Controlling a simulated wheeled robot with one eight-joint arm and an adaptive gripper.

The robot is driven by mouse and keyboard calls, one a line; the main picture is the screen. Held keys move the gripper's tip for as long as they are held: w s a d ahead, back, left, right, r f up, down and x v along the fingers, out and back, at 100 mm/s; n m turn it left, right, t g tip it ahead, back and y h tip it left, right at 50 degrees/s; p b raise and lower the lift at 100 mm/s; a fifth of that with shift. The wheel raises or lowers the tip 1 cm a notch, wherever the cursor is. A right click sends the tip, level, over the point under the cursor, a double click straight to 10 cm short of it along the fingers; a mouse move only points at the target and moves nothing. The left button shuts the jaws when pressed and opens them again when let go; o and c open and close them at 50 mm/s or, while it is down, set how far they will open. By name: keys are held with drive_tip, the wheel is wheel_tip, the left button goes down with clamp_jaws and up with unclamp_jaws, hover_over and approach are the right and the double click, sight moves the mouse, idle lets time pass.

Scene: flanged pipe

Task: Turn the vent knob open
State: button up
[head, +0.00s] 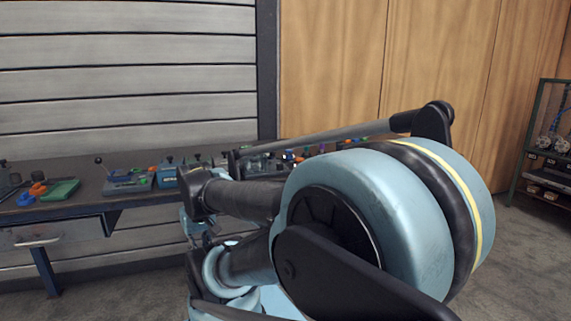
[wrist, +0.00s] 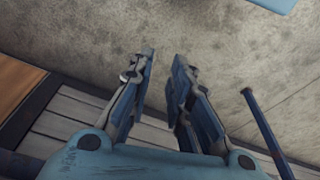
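I cannot make out the vent knob or a flanged pipe in either view; my arm covers much of the bench in the head view. My gripper (wrist: 162,72) shows in the wrist view with its two fingers apart. It is open, with nothing between the fingers, and bare grey floor shows behind its tips. I cannot make out the gripper in the head view.
A dark workbench (head: 88,197) runs along the slatted wall (head: 130,85). Wooden panels (head: 335,60) stand behind my arm. A green-framed shelf (head: 525,140) stands far right. Floor (head: 520,250) at right is clear.

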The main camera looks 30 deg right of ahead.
drive_tip(key=shift+d, duration=0.1)
drive_tip(key=w+d+r+m, duration=0.3)
drive_tip(key=w+r, duration=0.1)
drive_tip(key=r, duration=0.3)
drive_tip(key=w+d+r+m, duration=0.3)
drive_tip(key=w+r, duration=0.1)
drive_tip(key=r, duration=0.2)
wheel_tip(320, 180, up, 17)
drive_tip(key=m+g, duration=0.2)
drive_tip(key=m, duration=1.3)
hover_over(280, 166)
drive_tip(key=f, duration=1.6)
drive_tip(key=shift+w+d+f, duration=0.15)
drive_tip(key=shift+w, duration=0.2)
drive_tip(key=shift+c, duration=0.3)
clamp_jaws()
